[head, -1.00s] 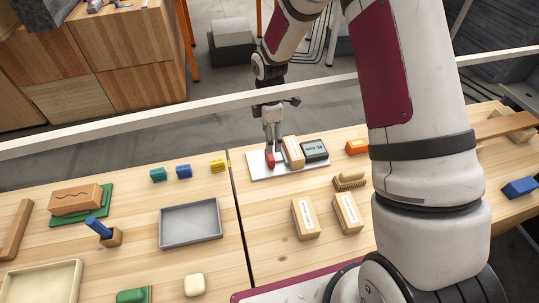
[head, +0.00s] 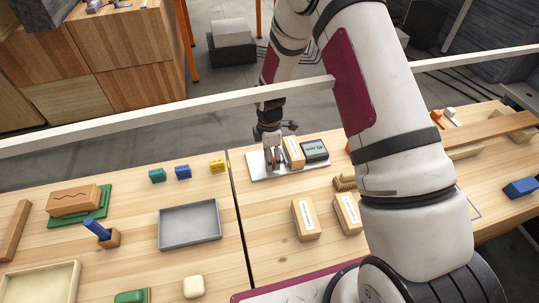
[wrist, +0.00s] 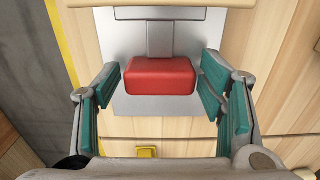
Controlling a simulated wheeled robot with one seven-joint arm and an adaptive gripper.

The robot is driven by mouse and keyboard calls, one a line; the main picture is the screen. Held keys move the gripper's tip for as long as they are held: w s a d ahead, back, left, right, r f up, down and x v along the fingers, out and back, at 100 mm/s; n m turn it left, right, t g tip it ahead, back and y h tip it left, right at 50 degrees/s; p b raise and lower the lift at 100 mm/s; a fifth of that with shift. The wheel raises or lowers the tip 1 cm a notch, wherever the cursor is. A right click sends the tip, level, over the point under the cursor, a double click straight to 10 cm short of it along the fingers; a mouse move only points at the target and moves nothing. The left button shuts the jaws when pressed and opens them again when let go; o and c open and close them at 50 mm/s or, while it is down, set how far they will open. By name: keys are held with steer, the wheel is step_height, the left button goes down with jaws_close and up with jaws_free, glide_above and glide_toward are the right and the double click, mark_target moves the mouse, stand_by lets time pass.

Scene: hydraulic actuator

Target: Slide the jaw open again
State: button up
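The red jaw block (wrist: 160,76) sits over a grey metal plate (wrist: 185,42) in the wrist view. A grey rod (wrist: 160,38) joins it to a wooden block (wrist: 140,4) at the top edge. My gripper (wrist: 158,88) is open, with its teal-padded fingers to the left and right of the red block and visible gaps on both sides. In the head view my gripper (head: 273,160) is low over the left part of the plate (head: 256,171) and mostly hides the red block. The wooden block (head: 294,152) and a dark labelled box (head: 315,150) stand to its right.
Two labelled wooden blocks (head: 305,220) (head: 347,212) and a brush (head: 344,183) lie in front of the plate. A grey tray (head: 190,226) and small green, blue and yellow blocks (head: 217,166) are to the left. My arm covers part of the right table.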

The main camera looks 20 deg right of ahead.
mark_target(255, 165)
jaws_close()
steer(key=shift+a+b, duration=0.4)
steer(key=shift+a, duration=2.05)
steer(key=shift+o, duration=2.2)
jaws_free()
steer(key=shift+a, duration=0.1)
step_height(255, 165, up, 12)
steer(key=shift+r, duration=0.1)
